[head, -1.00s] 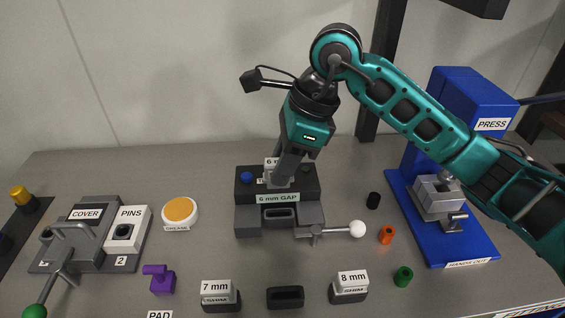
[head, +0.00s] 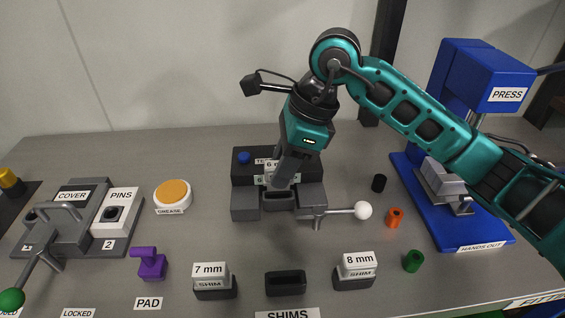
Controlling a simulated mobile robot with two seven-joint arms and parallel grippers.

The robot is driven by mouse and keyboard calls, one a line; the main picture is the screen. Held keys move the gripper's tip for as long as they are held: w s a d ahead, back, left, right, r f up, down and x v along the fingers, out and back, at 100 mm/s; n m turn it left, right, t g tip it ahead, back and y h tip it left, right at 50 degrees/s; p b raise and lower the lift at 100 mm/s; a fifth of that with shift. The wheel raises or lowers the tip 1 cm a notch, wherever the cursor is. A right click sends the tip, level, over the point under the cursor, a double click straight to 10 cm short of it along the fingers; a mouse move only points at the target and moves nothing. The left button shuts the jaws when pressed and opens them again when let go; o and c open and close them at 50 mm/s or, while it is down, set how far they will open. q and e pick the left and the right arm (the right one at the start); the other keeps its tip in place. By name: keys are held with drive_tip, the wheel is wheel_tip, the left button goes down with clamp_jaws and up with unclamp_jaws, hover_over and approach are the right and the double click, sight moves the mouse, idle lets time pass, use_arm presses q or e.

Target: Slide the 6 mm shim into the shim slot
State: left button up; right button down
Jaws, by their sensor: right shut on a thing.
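My right gripper (head: 279,184) is shut on the 6 mm shim (head: 271,165), a pale block with a label that my fingers partly cover. It is over the front of the dark grey fixture (head: 310,197), whose gap label is mostly hidden behind the shim and fingers. A dark slot opening (head: 278,196) shows in the fixture's front, just below the fingertips. I cannot tell whether the shim touches the slot or is above it. My left gripper is not in view.
The 7 mm shim (head: 210,270), an empty black holder (head: 286,285) and the 8 mm shim (head: 357,265) stand in front. A lever with a white ball (head: 363,210) sticks out right of the fixture. The blue press (head: 485,85) stands right; the cover station (head: 65,225) stands left.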

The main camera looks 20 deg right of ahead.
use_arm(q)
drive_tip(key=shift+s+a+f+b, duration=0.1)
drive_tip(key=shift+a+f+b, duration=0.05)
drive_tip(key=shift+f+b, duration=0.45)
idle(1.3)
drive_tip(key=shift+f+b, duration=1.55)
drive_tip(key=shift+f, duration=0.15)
use_arm(e)
drive_tip(key=shift+f, duration=1.7)
drive_tip(key=c, duration=0.8)
unclamp_jaws()
drive_tip(key=shift+r, duration=0.15)
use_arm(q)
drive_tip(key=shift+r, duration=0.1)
use_arm(e)
drive_tip(key=shift+w+r, duration=0.1)
